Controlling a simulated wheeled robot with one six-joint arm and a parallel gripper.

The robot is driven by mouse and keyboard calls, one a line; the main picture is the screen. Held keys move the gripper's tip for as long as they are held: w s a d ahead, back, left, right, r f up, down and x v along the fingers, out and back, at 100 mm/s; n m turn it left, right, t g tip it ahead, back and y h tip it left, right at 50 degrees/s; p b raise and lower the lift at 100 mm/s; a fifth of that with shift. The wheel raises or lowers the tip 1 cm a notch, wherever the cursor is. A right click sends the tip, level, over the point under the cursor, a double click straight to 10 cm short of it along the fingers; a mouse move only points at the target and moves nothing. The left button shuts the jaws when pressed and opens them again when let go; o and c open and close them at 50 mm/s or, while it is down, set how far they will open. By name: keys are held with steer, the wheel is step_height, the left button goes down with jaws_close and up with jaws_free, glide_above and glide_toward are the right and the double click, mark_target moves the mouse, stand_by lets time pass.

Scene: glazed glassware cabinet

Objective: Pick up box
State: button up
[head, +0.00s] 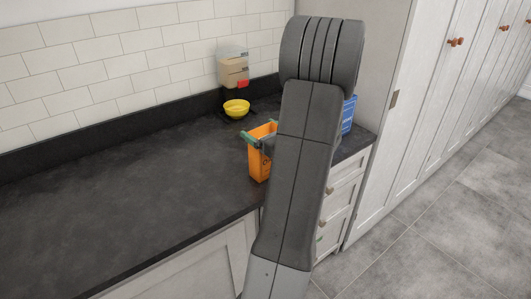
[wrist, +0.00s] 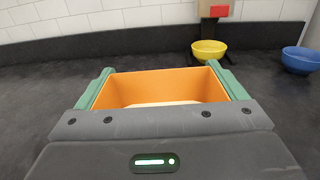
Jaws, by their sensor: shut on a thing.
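An orange open-topped box (head: 257,165) is upright at the dark counter's front part, partly hidden by my arm in the head view. In the wrist view the box (wrist: 150,85) fills the space between the fingers, and its inside shows a pale bottom. My gripper (wrist: 160,68) has green fingers, one along each side of the box, shut on it. In the head view the gripper (head: 262,131) is mostly behind my arm. I cannot tell whether the box touches the counter.
A blue bowl (wrist: 300,60) is at the right in the wrist view. A blue object (head: 348,115) shows beside my arm. The counter's left (head: 120,185) is clear.

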steer(key=shift+r, duration=0.15)
steer(key=shift+r, duration=4.85)
steer(key=shift+r+p, duration=1.85)
steer(key=shift+r, duration=0.65)
step_height(320, 180, up, 5)
steer(key=p, duration=0.4)
steer(key=shift+r, duration=0.1)
